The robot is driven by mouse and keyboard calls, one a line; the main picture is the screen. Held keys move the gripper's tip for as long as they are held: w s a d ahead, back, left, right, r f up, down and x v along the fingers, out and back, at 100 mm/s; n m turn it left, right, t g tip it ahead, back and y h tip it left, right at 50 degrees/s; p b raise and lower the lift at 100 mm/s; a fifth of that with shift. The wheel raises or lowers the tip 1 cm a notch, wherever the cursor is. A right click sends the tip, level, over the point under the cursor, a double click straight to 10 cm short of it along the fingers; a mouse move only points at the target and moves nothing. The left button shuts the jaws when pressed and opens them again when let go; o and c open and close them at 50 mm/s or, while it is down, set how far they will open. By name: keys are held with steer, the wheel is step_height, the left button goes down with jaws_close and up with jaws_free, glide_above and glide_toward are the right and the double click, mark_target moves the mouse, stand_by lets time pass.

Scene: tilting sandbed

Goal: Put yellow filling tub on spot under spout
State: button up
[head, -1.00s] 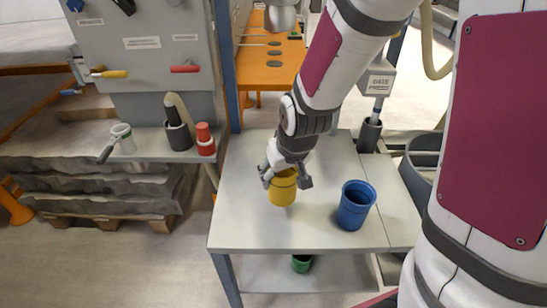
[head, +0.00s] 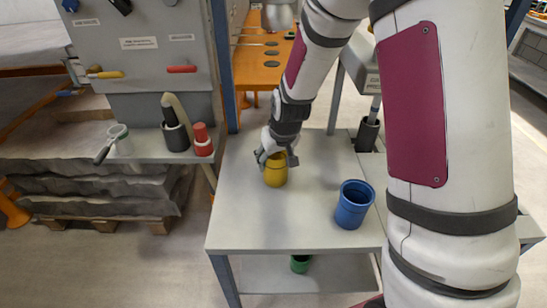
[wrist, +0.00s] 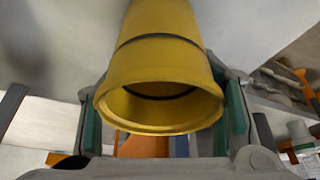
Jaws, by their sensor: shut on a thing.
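The yellow tub (head: 275,176) is in my gripper (head: 276,158), over the left part of the grey table (head: 280,225) in the head view. I cannot tell whether its base touches the tabletop. In the wrist view the yellow tub (wrist: 160,62) sits between the green finger pads, its open rim toward the camera and a dark band around its body. My gripper is shut on it near the rim. A grey, spout-like fitting (head: 278,17) shows at the top of the head view, above an orange bench; its lower surroundings are partly hidden.
A blue tub (head: 353,205) stands on the table's right side. A green tub (head: 300,264) is on the lower shelf. The orange bench (head: 262,75) bears several dark discs. A blue post (head: 223,70) rises behind the table. A red cup (head: 202,140) stands on the left ledge.

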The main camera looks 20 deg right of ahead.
steer(key=o, duration=1.2)
steer(key=shift+f, duration=0.1)
steer(key=p+v, duration=0.1)
steer(key=v, duration=1.1)
steer(key=shift+s+r, duration=0.15)
steer(key=shift+r, duration=0.15)
steer(key=s+r, duration=0.3)
steer(key=s, duration=0.6)
steer(key=s+r, duration=0.4)
steer(key=s, duration=0.6)
steer(key=s+r+g, duration=0.1)
steer(key=s+r, duration=0.3)
steer(key=s, duration=0.5)
steer(key=shift+s+m, duration=0.4)
steer(key=shift+r, duration=0.1)
